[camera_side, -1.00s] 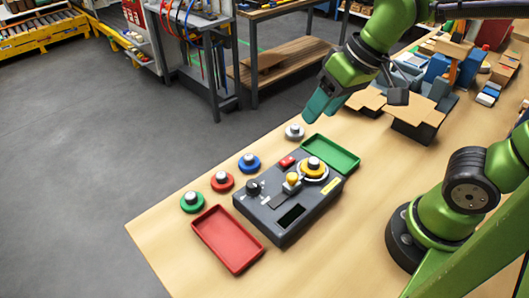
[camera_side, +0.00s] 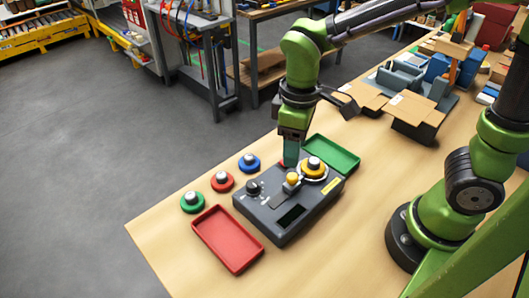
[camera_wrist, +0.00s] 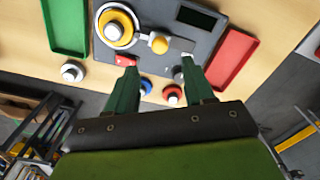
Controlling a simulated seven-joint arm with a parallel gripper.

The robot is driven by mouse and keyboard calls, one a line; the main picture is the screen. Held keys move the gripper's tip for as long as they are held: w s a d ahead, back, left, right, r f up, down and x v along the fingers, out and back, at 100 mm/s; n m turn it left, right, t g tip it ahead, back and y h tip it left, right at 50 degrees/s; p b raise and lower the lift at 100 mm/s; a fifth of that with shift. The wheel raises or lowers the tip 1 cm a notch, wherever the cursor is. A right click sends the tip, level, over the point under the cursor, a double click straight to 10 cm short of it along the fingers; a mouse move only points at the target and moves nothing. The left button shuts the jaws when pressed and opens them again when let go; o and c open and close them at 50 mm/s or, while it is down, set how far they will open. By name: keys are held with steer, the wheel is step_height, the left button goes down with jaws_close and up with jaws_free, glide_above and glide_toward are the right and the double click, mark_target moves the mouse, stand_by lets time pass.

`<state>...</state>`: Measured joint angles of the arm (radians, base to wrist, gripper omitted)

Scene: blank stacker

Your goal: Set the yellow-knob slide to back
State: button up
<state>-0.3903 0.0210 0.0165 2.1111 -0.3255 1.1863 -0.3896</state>
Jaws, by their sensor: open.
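The dark grey control box (camera_side: 318,208) sits on the table. Its slide has a round yellow knob (camera_side: 292,179), standing at the end of the slot nearer the box's middle; the slot runs down-left from it. In the wrist view the yellow knob (camera_wrist: 159,44) is just beyond the fingertips, between their lines. My gripper (camera_side: 291,160) points down over the box's far edge, beside the knob and apart from it. In the wrist view my gripper (camera_wrist: 160,70) is open with nothing between its fingers.
A yellow disc (camera_side: 313,170) sits on the box close to the knob. A black dial (camera_side: 253,188) and a red button (camera_wrist: 126,60) are nearby. Green tray (camera_side: 333,154) and red tray (camera_side: 226,240) flank the box. Green, red and blue knobbed discs line its far side.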

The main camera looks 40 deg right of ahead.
mark_target(292, 175)
step_height(292, 175, down, 8)
steer(key=shift+r, duration=0.2)
steer(key=shift+c, duration=0.5)
jaws_close()
